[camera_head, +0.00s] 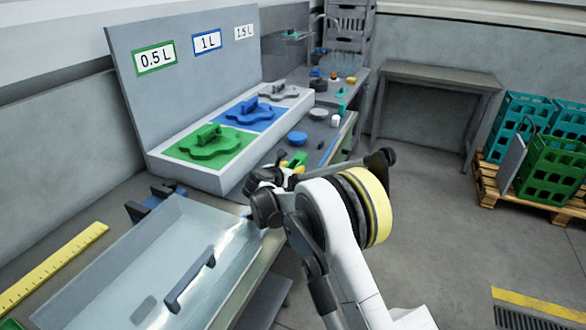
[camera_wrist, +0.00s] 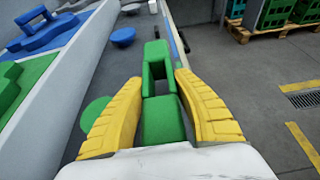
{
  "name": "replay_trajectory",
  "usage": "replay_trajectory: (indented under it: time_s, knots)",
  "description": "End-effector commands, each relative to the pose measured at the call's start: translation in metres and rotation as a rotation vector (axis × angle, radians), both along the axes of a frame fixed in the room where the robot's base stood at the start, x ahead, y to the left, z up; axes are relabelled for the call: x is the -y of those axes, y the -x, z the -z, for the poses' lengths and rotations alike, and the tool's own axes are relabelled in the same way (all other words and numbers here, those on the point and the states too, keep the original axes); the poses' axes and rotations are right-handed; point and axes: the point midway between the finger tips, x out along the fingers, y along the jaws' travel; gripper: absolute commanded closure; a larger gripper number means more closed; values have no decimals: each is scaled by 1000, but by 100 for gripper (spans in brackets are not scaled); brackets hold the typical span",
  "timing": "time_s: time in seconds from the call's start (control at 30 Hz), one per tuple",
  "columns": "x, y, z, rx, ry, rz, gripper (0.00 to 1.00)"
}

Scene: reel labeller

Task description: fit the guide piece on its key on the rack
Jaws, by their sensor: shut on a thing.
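My gripper (camera_wrist: 160,82) has its two yellow fingers closed on a green piece (camera_wrist: 161,122) with an upright, loop-like handle. In the head view the green held piece (camera_head: 298,159) shows small beyond my wrist, over the bench right of the rack. The rack (camera_head: 178,176) is a pale sloped tray with green, blue and grey fields. A green lobed piece (camera_head: 207,147) with a handle lies on the green field, a blue one (camera_head: 248,113) on the blue field, a grey one (camera_head: 278,91) on the grey field. Any keys beneath them are hidden.
A back panel (camera_head: 178,95) with volume labels stands behind the rack. A clear-covered tray (camera_head: 105,290) is at front left. A green disc (camera_wrist: 94,114) is partly hidden by the left finger.

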Motion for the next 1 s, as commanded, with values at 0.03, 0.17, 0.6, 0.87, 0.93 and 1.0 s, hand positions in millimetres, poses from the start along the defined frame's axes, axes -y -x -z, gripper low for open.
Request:
replay_trajectory:
  time_s: [0.03, 0.17, 0.6, 0.87, 0.93, 1.0]
  knots:
    - [0, 0, 0, 0, 0, 0, 100]
    - [0, 0, 1, 0, 0, 0, 100]
    - [0, 0, 19, 0, 0, 0, 100]
    - [0, 0, 29, 0, 0, 0, 100]
    - [0, 0, 32, 0, 0, 0, 100]
    - [0, 0, 35, 0, 0, 0, 100]
